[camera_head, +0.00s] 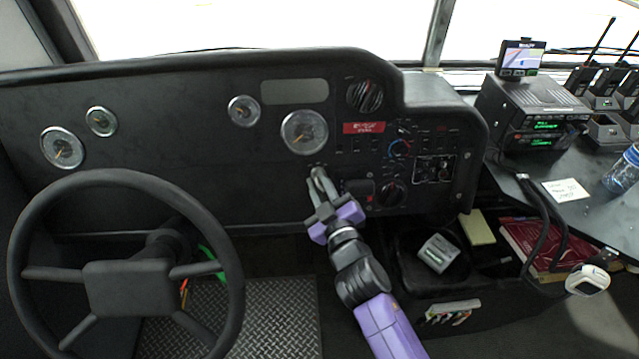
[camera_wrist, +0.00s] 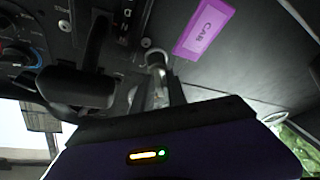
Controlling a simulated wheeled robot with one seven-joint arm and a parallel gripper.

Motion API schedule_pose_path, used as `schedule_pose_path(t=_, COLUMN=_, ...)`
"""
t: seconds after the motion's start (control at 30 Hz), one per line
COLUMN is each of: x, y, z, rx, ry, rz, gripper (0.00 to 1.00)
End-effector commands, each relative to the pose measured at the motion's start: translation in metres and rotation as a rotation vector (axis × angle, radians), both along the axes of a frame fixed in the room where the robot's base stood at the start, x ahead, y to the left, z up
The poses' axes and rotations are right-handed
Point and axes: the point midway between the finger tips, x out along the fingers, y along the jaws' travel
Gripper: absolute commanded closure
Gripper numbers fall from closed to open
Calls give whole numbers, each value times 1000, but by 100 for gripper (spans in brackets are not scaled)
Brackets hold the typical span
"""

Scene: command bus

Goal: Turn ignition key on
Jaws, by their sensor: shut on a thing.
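The ignition key (camera_wrist: 156,60) is a small metallic piece at the black dashboard (camera_head: 220,185). A purple tag (camera_wrist: 203,28) marked "CAR" shows beside it in the wrist view. My gripper (camera_head: 318,180) reaches up to the panel just below the large round gauge (camera_head: 304,132). In the wrist view my gripper (camera_wrist: 158,92) is shut on the key, with its fingers close at either side. In the head view the fingers hide the key. Its turned position cannot be told.
A black steering wheel (camera_head: 125,182) stands at the left. Panel knobs (camera_head: 392,194) and switches lie right of my gripper. In the wrist view a dark protruding part (camera_wrist: 78,88) is close at the left. A radio console (camera_head: 530,112) stands at the far right.

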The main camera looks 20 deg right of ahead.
Motion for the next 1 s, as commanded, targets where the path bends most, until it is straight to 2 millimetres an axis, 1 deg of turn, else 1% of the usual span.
schedule_pose_path(t=0.67, x=-1, y=1, z=-4, rx=11, ry=-2, rz=-3, gripper=100)
schedule_pose_path(t=1.0, x=-1, y=1, z=-10, rx=107, ry=-36, rz=-39, gripper=100)
